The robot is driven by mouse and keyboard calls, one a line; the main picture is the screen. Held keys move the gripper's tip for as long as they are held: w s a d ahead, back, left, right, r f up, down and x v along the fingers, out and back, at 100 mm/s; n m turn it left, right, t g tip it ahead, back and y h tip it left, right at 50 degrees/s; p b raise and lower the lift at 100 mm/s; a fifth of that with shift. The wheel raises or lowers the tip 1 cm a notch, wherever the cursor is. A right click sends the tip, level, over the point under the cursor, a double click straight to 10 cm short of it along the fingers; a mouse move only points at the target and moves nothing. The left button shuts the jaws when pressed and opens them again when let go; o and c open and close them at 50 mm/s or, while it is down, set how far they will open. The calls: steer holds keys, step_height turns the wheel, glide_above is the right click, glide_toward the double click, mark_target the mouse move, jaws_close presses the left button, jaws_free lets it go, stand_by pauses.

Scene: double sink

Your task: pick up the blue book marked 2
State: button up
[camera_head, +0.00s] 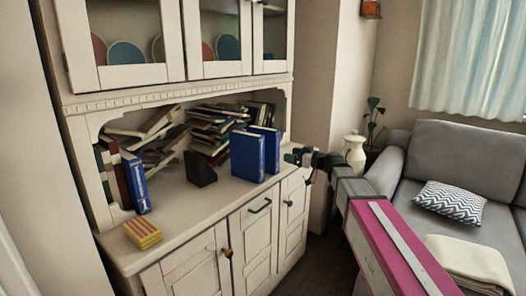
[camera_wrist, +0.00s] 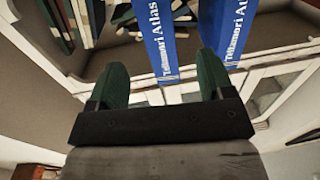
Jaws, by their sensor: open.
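Two upright blue books stand side by side on the cabinet counter: a nearer one (camera_head: 247,156) and one just behind it to the right (camera_head: 268,148). A third blue book (camera_head: 135,183) leans at the left end of the counter. I cannot read a number 2 on any of them. In the wrist view, two blue spines lettered as an atlas show, one left (camera_wrist: 156,35) and one right (camera_wrist: 240,32). My gripper (camera_wrist: 162,78) is open and empty, its green fingers below these spines in the picture. In the head view my gripper (camera_head: 303,158) is right of the book pair, apart from it.
A black bookend (camera_head: 199,169) stands left of the book pair. A yellow and red striped box (camera_head: 142,233) lies at the front left of the counter (camera_head: 185,215). Piled books (camera_head: 215,128) fill the niche behind. A white vase (camera_head: 354,153) and sofa (camera_head: 462,155) are to the right.

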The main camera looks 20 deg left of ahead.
mark_target(271, 148)
steer(key=x, duration=1.1)
steer(key=shift+w+r, duration=0.1)
steer(key=shift+r, duration=0.3)
steer(key=c, duration=1.1)
jaws_close()
steer(key=shift+r, duration=0.15)
